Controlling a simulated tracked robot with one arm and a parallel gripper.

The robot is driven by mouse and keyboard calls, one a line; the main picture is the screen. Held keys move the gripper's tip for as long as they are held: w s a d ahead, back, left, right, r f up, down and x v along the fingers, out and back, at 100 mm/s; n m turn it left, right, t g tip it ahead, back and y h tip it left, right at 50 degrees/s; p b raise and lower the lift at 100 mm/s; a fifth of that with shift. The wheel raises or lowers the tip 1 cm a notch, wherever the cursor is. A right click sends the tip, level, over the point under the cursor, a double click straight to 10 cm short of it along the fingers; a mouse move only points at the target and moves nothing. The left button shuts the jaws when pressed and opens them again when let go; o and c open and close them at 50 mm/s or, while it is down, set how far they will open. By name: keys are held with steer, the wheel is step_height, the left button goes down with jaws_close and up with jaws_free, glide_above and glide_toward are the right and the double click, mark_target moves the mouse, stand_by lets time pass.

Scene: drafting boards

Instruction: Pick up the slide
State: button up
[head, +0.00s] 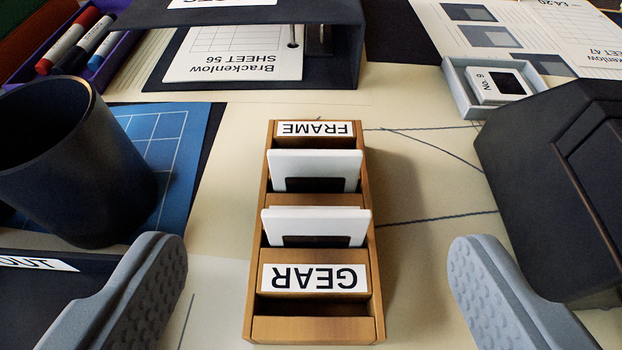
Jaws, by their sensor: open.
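A wooden rack (377,290) stands in the middle, with upside-down labels FRAME at the far end and GEAR at the near end. A white-framed slide with a dark window (316,220) stands in its near slot, and what looks like another white edge shows behind it. A second white-framed slide (315,165) stands in the slot beyond. A third slide, marked No. 9 (487,86), lies in a small grey tray (457,88) at the upper right. My gripper (318,255) is open and empty, its fingers wide apart on either side of the rack.
A dark cup (75,165) stands at left on a blue gridded sheet (175,130). A bulky black box (560,180) stands at right. A dark holder with a Brackenlow sheet (240,60) and a purple marker tray (115,55) lie behind. Bare paper flanks the rack.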

mark_target(314, 158)
steer(key=b+x, duration=0.1)
steer(key=x, duration=0.5)
steer(key=shift+w+f, duration=0.15)
steer(key=shift+f, duration=0.05)
steer(key=b+x, duration=0.2)
steer(key=x, duration=0.2)
steer(key=shift+f, duration=0.3)
steer(key=shift+w+f, duration=0.15)
steer(key=shift+w, duration=0.25)
steer(key=shift+c, duration=0.3)
steer(key=c, duration=1)
